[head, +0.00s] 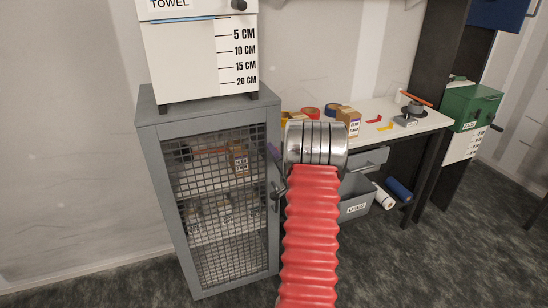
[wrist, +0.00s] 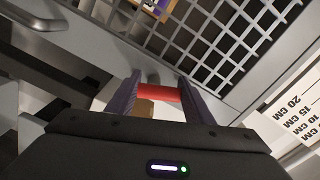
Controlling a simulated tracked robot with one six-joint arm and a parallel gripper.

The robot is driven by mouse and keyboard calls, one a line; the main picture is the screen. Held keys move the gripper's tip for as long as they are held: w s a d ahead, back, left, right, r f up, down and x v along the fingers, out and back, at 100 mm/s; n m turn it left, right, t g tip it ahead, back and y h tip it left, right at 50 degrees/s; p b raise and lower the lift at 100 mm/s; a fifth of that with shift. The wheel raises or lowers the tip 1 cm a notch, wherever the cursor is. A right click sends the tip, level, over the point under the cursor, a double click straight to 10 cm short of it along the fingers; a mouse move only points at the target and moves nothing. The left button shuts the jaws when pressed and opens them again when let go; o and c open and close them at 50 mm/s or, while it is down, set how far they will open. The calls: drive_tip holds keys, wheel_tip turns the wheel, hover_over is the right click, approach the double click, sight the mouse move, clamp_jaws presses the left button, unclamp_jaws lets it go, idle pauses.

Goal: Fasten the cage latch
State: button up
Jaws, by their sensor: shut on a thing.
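The grey cage (head: 207,129) stands left of centre in the head view. Its mesh door (head: 215,205) looks closed. A grey pull handle (head: 276,192) sits on the door's right side, and it also shows at the wrist view's upper left (wrist: 32,14). In the wrist view my gripper (wrist: 160,92) has its two dark fingers shut on a short red bar (wrist: 158,94), seemingly the cage latch, close against the door frame. In the head view the red bar is hidden, and only a purple bit of my gripper (head: 272,150) shows. I cannot tell whether the latch is fastened.
A white towel dispenser (head: 180,60) with a centimetre scale stands on the cage. A white bench (head: 385,120) with tape rolls, a box and small tools is to the right. Grey bins (head: 355,207) and rolls lie below it. Carpet is clear in front left.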

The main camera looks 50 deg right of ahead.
drive_tip(key=m, duration=0.4)
drive_tip(key=shift+m, duration=0.3)
drive_tip(key=shift+s, duration=0.1)
drive_tip(key=o, duration=1)
drive_tip(key=shift+d+r, duration=0.1)
drive_tip(key=shift+o, duration=0.2)
drive_tip(key=v, duration=1.3)
drive_tip(key=shift+s, duration=0.35)
